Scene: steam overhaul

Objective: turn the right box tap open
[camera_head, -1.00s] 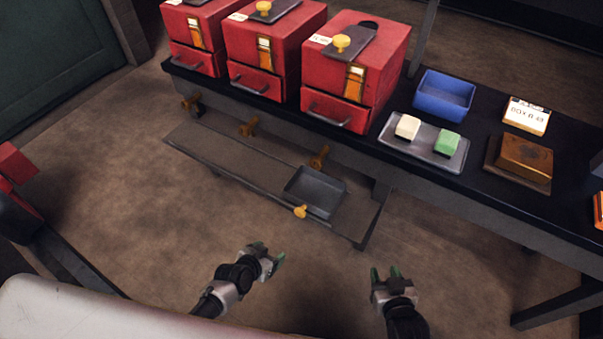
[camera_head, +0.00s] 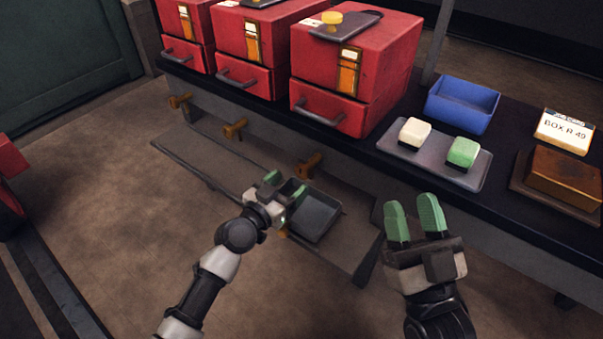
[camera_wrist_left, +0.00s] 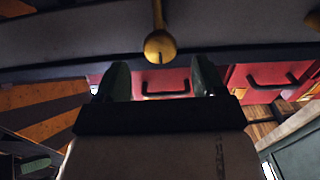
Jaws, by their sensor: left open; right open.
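Three brass taps stick out below the bench's front edge. The right box tap (camera_head: 308,165) is under the right red box (camera_head: 352,65); in the left wrist view a brass tap knob (camera_wrist_left: 160,46) on a thin stem, apparently this one, shows beyond the fingertips. My left gripper (camera_head: 284,188) is open and empty, a little left of and below the tap in the head view, with no visible contact. My right gripper (camera_head: 412,205) is open and empty at the bench's front edge, right of the tap.
A grey tray (camera_head: 318,216) lies on the low shelf (camera_head: 358,235) beneath the tap, partly behind my left gripper. The middle tap (camera_head: 235,130) is to the left. On the bench are a blue bin (camera_head: 462,104) and a grey plate (camera_head: 400,152) with two blocks.

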